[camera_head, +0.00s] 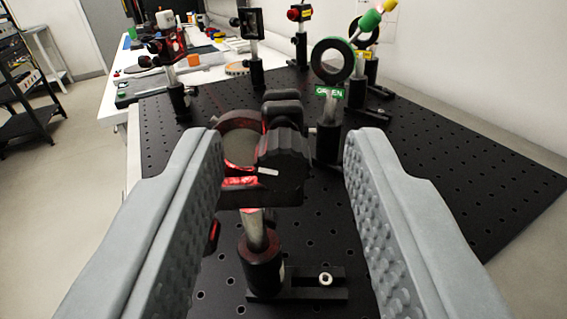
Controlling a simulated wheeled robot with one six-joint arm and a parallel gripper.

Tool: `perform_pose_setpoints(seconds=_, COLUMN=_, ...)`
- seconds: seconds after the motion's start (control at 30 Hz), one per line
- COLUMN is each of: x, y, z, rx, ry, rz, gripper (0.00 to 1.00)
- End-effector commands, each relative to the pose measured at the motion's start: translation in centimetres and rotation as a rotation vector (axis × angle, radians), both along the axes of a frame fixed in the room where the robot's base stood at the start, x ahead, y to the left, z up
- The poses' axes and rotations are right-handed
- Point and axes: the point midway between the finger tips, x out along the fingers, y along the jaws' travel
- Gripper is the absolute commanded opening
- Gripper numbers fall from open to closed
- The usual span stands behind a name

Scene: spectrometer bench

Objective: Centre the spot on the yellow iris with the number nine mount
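My gripper (284,145) is open, with one grey ribbed finger on each side of a mirror mount (240,184). The mount stands on a post and has a round grey optic, a large black ribbed knob (284,164) facing me and more black knobs behind. The large knob lies between the fingers with a gap on both sides. No number is readable on the mount. Red light falls on its frame. A dark iris ring (364,30) with a small yellow tag (367,55) stands at the back right, partly hidden. I cannot make out a spot on it.
A ring iris labelled GREEN (331,60) stands just behind the mount, to the right. A square-framed mount (250,22) and a red device (299,13) stand further back. Another post mount (172,60) is at left. The black breadboard (455,180) is bare at right.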

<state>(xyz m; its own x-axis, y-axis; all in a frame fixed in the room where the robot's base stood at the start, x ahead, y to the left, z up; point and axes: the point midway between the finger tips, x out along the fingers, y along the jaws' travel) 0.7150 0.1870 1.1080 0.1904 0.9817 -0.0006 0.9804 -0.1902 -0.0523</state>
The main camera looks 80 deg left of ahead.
Motion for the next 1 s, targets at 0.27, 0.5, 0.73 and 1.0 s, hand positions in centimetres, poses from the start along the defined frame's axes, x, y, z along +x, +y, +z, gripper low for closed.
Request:
perform_pose_setpoints(seconds=0.27, x=-0.01, y=-0.03, z=0.01, rx=0.0, ry=0.0, rz=0.0, gripper=0.0)
perform_pose_setpoints(seconds=0.5, x=0.01, y=-0.03, z=0.03, rx=0.004, ry=0.019, rz=0.0, gripper=0.0)
perform_pose_setpoints(seconds=0.73, x=0.03, y=-0.02, z=0.04, rx=0.024, ry=0.12, rz=0.002, gripper=0.0)
perform_pose_setpoints(seconds=1.0, x=0.07, y=-0.02, z=0.04, rx=0.065, ry=0.327, rz=0.003, gripper=0.0)
